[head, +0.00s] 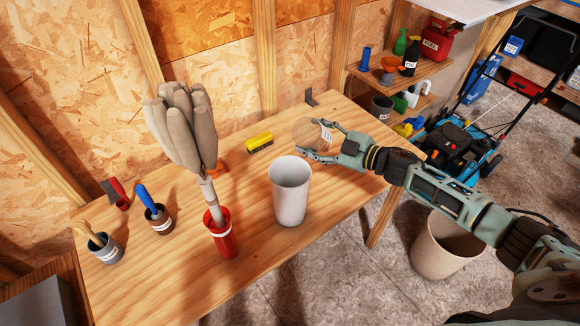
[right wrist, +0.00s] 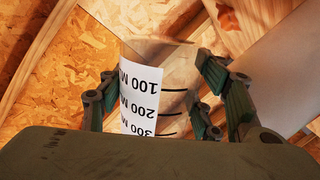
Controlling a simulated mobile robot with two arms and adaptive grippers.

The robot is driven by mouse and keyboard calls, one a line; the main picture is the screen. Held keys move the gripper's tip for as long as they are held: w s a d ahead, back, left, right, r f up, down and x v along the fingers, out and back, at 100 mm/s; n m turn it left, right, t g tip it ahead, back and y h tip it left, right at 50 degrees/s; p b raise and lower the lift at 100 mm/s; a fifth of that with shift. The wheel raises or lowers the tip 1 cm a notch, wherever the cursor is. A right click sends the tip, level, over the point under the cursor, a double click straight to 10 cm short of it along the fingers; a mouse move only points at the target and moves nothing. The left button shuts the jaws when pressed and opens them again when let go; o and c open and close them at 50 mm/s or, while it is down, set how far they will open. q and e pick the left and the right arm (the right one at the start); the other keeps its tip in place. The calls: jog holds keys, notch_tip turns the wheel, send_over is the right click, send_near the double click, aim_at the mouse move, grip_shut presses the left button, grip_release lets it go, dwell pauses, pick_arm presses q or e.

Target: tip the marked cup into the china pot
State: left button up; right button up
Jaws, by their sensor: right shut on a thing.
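The marked cup (head: 308,133) is clear, with a white label of millilitre marks, and sits between the fingers of my right gripper (head: 324,141). The gripper is shut on it. In the right wrist view the marked cup (right wrist: 180,75) shows between the fingers (right wrist: 160,105), its label upside down. I cannot tell its exact tilt or any contents. The china pot (head: 290,192) is a tall white vessel, upright and open-topped on the table. The cup is behind it and slightly right, apart from it. My left gripper is not in view.
On the wooden table (head: 172,278) a red cup (head: 222,240) holds a tall beige bundle left of the pot. A yellow brush (head: 259,142) lies behind. Small tool pots (head: 104,249) stand at left. A shelf (head: 405,85) and blue mower (head: 455,150) are beyond; a beige bin (head: 443,250) is on the floor.

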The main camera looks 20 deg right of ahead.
aim_at(309, 133)
notch_tip(309, 133, down, 8)
jog(key=w+d+m+y+b, duration=0.1)
jog(key=d+m+b, duration=0.1)
jog(key=m+b, duration=0.4)
pick_arm(q)
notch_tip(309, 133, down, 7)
jog(key=b, duration=0.2)
pick_arm(e)
jog(key=shift+m, duration=0.6)
jog(key=r+p, duration=0.6)
jog(key=shift+w+d+r, duration=0.2)
jog(key=shift+r, duration=0.1)
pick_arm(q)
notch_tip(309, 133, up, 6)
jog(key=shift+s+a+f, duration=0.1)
pick_arm(e)
jog(key=shift+f, duration=0.1)
